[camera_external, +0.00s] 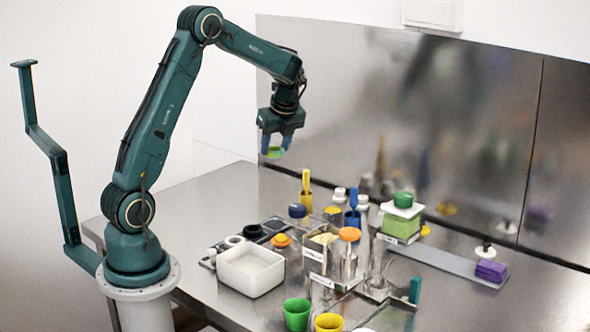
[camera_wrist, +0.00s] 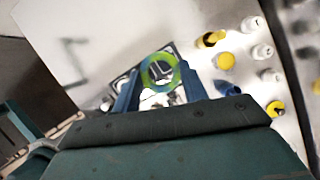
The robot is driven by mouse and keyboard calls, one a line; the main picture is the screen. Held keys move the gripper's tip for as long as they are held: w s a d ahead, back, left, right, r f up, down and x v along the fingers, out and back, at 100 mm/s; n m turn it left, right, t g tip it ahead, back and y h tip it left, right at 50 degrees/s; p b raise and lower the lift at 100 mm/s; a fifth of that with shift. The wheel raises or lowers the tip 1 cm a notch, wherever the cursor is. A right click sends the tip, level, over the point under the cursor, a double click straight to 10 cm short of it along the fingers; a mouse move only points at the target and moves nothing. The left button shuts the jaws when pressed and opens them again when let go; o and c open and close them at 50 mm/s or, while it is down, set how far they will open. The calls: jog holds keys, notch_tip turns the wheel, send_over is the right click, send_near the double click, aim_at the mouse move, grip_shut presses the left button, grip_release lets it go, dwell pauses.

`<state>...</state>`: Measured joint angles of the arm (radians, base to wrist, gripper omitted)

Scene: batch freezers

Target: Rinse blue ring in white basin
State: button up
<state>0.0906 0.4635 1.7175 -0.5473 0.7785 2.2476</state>
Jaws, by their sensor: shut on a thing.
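The white basin (camera_external: 250,281) stands on the steel table, left of the bottles and jars; I cannot make it out for sure in the wrist view. My gripper (camera_external: 275,148) is raised high above the back of the table, pointing down, shut on a green ring (camera_external: 274,153). The ring also shows in the wrist view (camera_wrist: 146,75) between the two blue fingers. I see no separate blue ring. The basin is lower and to the left of the gripper in the external view, well apart from it.
A green cup (camera_external: 297,315) and a yellow cup (camera_external: 329,323) stand at the front. An orange-topped jar (camera_external: 349,235), bottles and a clear bin (camera_external: 319,261) crowd the middle. The table's left side is clear.

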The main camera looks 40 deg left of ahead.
jog(key=shift+s+d+f, duration=0.15)
jog(key=shift+s+d, duration=0.1)
jog(key=shift+d, duration=0.15)
jog(key=s+d+f+n+g, duration=0.1)
jog(key=s+d+f+n, duration=0.2)
jog(key=s, duration=0.4)
jog(key=s+d+f+n+g, duration=0.1)
jog(key=s+d+f+n, duration=0.1)
jog(key=s+d, duration=0.3)
jog(key=s+d+f+n+g, duration=0.1)
jog(key=s+d+f+n, duration=0.2)
jog(key=s, duration=0.7)
jog(key=shift+d+f+n+g, duration=0.3)
jog(key=shift+d+n, duration=0.3)
jog(key=shift+d, duration=0.3)
jog(key=shift+f, duration=0.25)
jog(key=shift+f, duration=4.9)
jog(key=shift+r, duration=0.15)
